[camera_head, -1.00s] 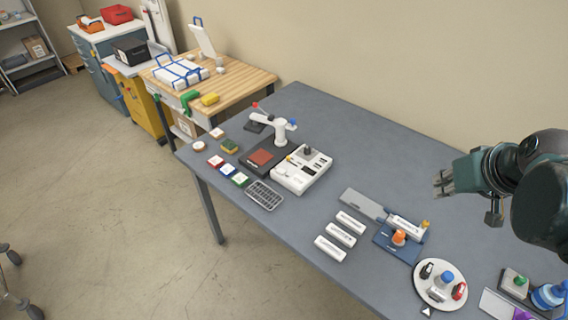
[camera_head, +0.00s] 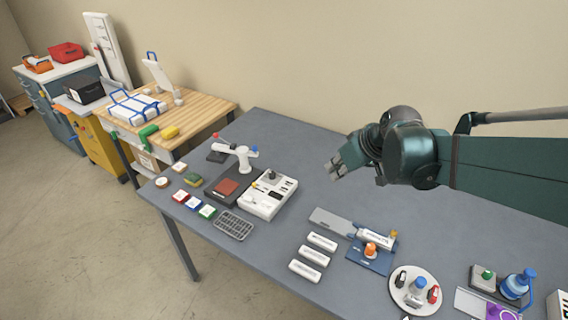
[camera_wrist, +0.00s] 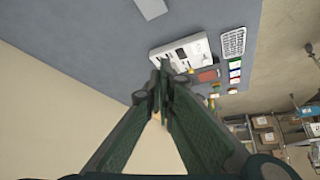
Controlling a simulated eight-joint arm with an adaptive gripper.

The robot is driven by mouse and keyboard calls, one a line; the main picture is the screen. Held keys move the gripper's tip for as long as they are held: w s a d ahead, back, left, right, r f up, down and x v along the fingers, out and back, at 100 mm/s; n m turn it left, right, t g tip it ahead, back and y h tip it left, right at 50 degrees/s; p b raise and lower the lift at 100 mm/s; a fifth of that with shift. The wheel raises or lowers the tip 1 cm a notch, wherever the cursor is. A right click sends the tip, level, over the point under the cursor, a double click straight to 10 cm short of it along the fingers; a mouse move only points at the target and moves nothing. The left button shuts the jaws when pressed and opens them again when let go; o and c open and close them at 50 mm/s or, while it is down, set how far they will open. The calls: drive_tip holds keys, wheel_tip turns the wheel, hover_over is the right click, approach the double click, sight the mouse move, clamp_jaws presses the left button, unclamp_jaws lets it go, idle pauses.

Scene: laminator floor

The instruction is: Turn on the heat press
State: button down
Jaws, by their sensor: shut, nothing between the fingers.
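The heat press stands on the grey table. It has a white control box (camera_head: 267,195) with a black knob (camera_head: 272,175) and a yellow-marked control, a dark base with a red-brown plate (camera_head: 228,187), and a white swing arm (camera_head: 240,153) with a red tip and a blue tip. My gripper (camera_head: 335,168) is shut and empty, above the table to the right of the control box and apart from it. In the wrist view my gripper (camera_wrist: 161,76) points toward the white control box (camera_wrist: 180,52), and the fingers cover part of it. The switch state is too small to read.
Several coloured pads and a dark grid tray (camera_head: 233,226) lie left and in front of the press. White bars (camera_head: 314,256), a blue fixture (camera_head: 370,257) and a round white plate (camera_head: 415,290) are to the right. The table between press and back wall is clear.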

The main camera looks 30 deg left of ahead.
drive_tip(key=s+a+f+n+g, duration=0.1)
drive_tip(key=a+f+n, duration=0.1)
drive_tip(key=a, duration=0.6)
drive_tip(key=s+a+f+n+g+y, duration=0.1)
drive_tip(key=a+f, duration=0.3)
drive_tip(key=a, duration=0.4)
drive_tip(key=s+a+f+n+g+p, duration=0.1)
drive_tip(key=s+a+f+n, duration=0.1)
drive_tip(key=a, duration=0.7)
drive_tip(key=shift+s+f+n, duration=0.15)
drive_tip(key=shift+f+n, duration=0.15)
drive_tip(key=shift+f, duration=0.5)
drive_tip(key=shift+a+f, duration=0.1)
hover_over(251, 198)
drive_tip(key=f, duration=0.8)
drive_tip(key=shift+a+b, duration=0.35)
drive_tip(key=shift+d+f, duration=0.25)
drive_tip(key=shift+f, duration=0.85)
drive_tip(key=shift+d+f, duration=0.1)
drive_tip(key=shift+f, duration=0.7)
